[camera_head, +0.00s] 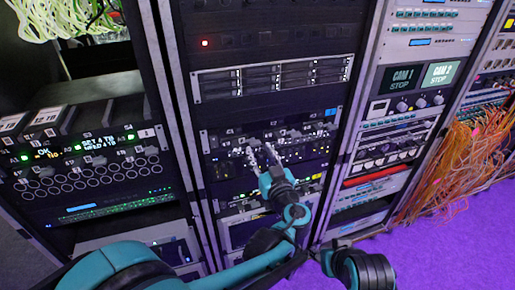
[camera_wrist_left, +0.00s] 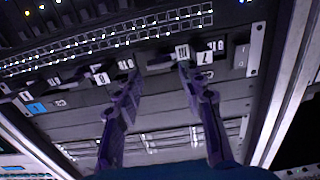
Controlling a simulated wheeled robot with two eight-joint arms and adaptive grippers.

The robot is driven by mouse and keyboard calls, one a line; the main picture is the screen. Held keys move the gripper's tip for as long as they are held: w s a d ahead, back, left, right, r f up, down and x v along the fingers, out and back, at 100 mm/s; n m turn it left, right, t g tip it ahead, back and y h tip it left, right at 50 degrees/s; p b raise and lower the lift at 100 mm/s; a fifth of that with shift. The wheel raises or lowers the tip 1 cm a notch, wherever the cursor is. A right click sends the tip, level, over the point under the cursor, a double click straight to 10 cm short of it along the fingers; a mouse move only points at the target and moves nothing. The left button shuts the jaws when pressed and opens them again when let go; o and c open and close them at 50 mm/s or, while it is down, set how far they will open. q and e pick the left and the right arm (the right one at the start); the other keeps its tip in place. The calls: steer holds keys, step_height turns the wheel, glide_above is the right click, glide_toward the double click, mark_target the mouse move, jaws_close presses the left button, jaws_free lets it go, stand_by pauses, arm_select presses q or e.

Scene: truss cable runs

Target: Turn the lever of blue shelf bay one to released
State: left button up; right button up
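My left gripper (camera_head: 262,157) reaches up to the middle rack's panel. Its two fingers are apart and look empty. In the left wrist view the gripper (camera_wrist_left: 158,72) has its fingertips near a row of small white-labelled dark parts. One white label (camera_wrist_left: 182,52) is at the right fingertip, with another label (camera_wrist_left: 205,57) just right of it. The shelf (camera_head: 215,138) carries a blue tag (camera_head: 330,112) at its right end; a blue tag (camera_wrist_left: 37,108) also shows in the left wrist view. I cannot read which bay is one, nor its lever's position.
A left rack (camera_head: 100,190) with round ports stands beside the middle rack. A right rack has CAM screens (camera_head: 400,77). Orange cables (camera_head: 465,150) hang at the far right over the purple floor (camera_head: 440,240). A metal rack post (camera_wrist_left: 290,80) stands right in the wrist view.

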mark_target(256, 144)
arm_select(q)
steer(key=shift+b+x, duration=0.35)
steer(key=shift+x, duration=1.55)
steer(key=shift+c, duration=0.3)
steer(key=c, duration=0.8)
